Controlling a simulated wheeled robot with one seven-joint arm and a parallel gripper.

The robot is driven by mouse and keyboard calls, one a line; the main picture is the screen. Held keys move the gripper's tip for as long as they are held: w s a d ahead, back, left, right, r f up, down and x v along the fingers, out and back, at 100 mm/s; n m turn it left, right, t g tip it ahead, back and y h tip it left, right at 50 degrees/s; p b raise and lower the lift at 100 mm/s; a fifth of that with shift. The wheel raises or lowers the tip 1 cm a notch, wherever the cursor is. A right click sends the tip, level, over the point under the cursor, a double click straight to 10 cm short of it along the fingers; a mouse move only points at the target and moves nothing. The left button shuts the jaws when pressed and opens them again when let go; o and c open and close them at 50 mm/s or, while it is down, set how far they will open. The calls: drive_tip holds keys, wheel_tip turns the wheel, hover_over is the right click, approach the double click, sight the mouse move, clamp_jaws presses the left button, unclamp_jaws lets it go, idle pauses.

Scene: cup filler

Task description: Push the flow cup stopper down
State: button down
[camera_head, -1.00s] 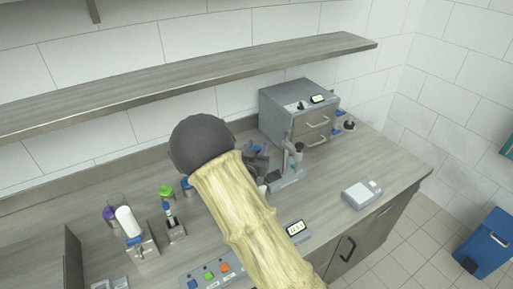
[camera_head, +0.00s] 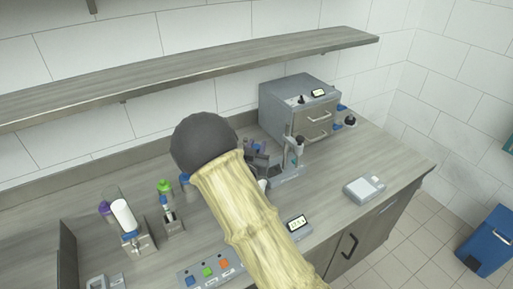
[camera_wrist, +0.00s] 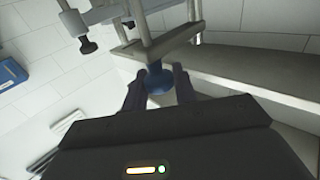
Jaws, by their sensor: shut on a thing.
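In the wrist view my two dark fingers (camera_wrist: 160,88) are shut on a round blue knob (camera_wrist: 158,78), seemingly the stopper. It sits directly at the metal frame (camera_wrist: 165,38) with its upright rods. Whether the stopper is up or down cannot be told.
The grey drawer unit (camera_head: 298,104) stands behind the stand. A small scale (camera_head: 364,190) lies to the right. A shelf (camera_head: 200,78) runs above.

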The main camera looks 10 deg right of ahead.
drive_tip(key=shift+s+f, duration=0.1)
drive_tip(key=shift+f, duration=0.25)
drive_tip(key=c, duration=1.1)
unclamp_jaws()
drive_tip(key=shift+r, duration=0.1)
drive_tip(key=shift+a, duration=0.1)
drive_tip(key=b+v, duration=0.4)
drive_tip(key=v, duration=1.3)
drive_tip(key=shift+s+r+b, duration=0.1)
drive_tip(key=shift+b, duration=0.25)
